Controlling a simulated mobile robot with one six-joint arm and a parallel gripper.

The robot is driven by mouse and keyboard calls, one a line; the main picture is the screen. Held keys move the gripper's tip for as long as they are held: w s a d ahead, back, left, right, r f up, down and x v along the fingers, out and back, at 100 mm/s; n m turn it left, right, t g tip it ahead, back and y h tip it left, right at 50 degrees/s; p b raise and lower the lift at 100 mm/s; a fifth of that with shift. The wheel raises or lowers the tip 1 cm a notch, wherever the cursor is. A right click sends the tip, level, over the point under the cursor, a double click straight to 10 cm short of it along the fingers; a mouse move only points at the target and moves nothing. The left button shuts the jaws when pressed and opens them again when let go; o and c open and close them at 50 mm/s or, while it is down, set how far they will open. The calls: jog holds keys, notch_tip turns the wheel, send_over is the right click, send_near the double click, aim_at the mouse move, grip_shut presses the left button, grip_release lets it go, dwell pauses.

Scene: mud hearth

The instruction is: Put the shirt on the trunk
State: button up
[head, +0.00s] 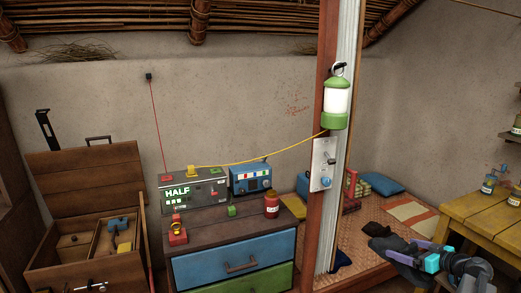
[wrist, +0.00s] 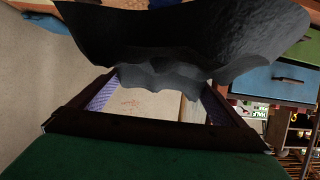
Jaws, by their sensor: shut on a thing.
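The shirt is a dark grey cloth (head: 393,250) at the lower right of the head view, hanging from my gripper (head: 418,257). It also fills the top of the wrist view (wrist: 180,35), sagging in folds between the fingertips. My gripper is shut on it, with the two fingers (wrist: 155,85) on either side of the cloth. Part of the shirt is hidden behind the gripper. An open wooden chest (head: 85,166) with a raised lid stands at the far left of the head view; I cannot tell if it is the trunk. The shirt is well apart from it.
A drawer cabinet (head: 230,262) bears a radio (head: 250,179) and a HALF display box (head: 192,190). A red post (head: 324,100) with a lantern (head: 336,103) stands before the mat bed (head: 350,250). A yellow table (head: 480,210) is at right.

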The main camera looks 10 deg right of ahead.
jog(key=a+n+g+y+b, duration=0.3)
jog(key=a+n+g+y, duration=0.2)
jog(key=a, duration=4.1)
jog(key=shift+w+n+y, duration=0.35)
jog(key=shift+n+y, duration=0.65)
jog(key=shift+n, duration=0.2)
jog(key=shift+f, duration=0.1)
